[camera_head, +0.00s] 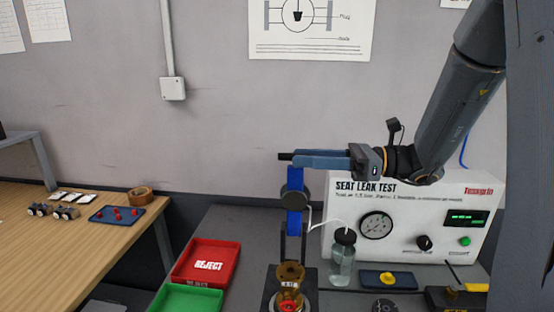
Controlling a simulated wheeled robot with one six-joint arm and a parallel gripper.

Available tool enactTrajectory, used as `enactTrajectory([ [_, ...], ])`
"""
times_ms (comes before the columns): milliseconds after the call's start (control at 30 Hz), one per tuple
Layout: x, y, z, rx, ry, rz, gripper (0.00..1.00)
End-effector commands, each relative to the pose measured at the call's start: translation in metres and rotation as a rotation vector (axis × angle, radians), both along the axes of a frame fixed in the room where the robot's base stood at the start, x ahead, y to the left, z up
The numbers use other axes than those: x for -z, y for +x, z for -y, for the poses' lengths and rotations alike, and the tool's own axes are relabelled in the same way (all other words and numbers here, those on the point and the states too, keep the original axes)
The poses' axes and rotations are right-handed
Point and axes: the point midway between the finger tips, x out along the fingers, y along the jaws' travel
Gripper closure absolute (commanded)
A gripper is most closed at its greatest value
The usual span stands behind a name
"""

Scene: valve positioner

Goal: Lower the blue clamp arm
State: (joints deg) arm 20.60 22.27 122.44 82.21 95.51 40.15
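The blue clamp arm (294,222) stands upright in the middle of the bench, with a dark round knob (293,201) on its side. Below it, a brass valve body (290,272) with a tag sits in a dark fixture, with a red part at its base. My gripper (291,157) comes in from the right, with its fingers level and pointing left. The fingers are at the top end of the clamp arm and overlap it in the picture. I see them side-on, so the gap between them and any contact with the arm are hidden.
The seat leak test box (466,215) stands at the right, under my arm. A glass bottle (342,262) with a tube stands just right of the clamp. A red reject tray (207,262) and a green tray (187,299) lie to the left. The space above is clear.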

Motion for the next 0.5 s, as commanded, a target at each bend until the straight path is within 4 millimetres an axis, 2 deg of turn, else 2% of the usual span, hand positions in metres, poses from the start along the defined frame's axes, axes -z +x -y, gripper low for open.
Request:
enactTrajectory([
  [300,-0.002,0.007,-0.048,-0.004,0.0,-0.002,0.68],
  [500,-0.001,0.011,-0.064,-0.002,0.0,-0.001,0.68],
])
